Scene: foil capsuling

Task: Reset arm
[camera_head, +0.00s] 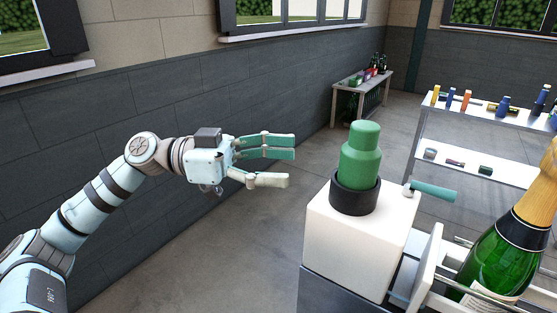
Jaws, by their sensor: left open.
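My left gripper (290,166) is open and empty, reaching in from the left at the height of the capsuling head. Its fingers point right and stop short of the green capsuling head (361,160). The head sits in a black ring (354,194) on a white block-shaped machine (345,241). A green handle (433,190) sticks out at the machine's right side. A green bottle (497,262) with a black neck band and a gold top leans at the lower right, beside the machine. My right gripper does not show.
White shelves (487,127) with several small coloured items stand at the right. A table (358,91) with bottles and boxes stands far back by the wall. The floor between the wall and the machine is clear.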

